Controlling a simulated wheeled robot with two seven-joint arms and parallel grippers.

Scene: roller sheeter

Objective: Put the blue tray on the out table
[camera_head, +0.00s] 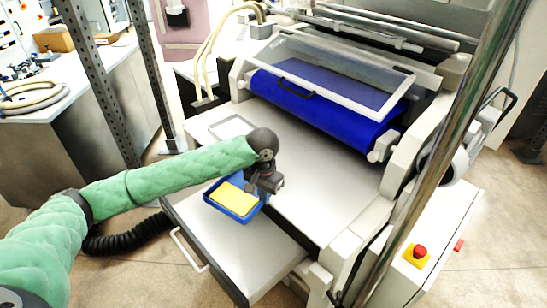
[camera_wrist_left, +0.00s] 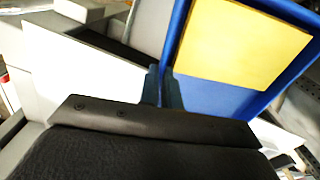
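The blue tray (camera_head: 219,208) is in the middle of the head view, with a flat yellow slab (camera_head: 234,199) in it. In the wrist view the tray (camera_wrist_left: 215,97) fills the upper right, the yellow slab (camera_wrist_left: 245,42) on its floor. My left gripper (camera_head: 262,191) is at the tray's right edge; in the wrist view its two fingers (camera_wrist_left: 162,88) are close together with the tray's blue wall between them. The tray shows over a light pull-out table (camera_head: 245,262) at the machine's front; whether it touches is unclear. My right gripper is out of view.
The sheeter's flat bed (camera_head: 310,190) leads back to a blue roller (camera_head: 325,110) under a clear guard (camera_head: 335,80). A metal post (camera_head: 440,140) crosses the right side. A red stop button (camera_head: 420,251) is at lower right. A side bench (camera_head: 85,85) stands at left.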

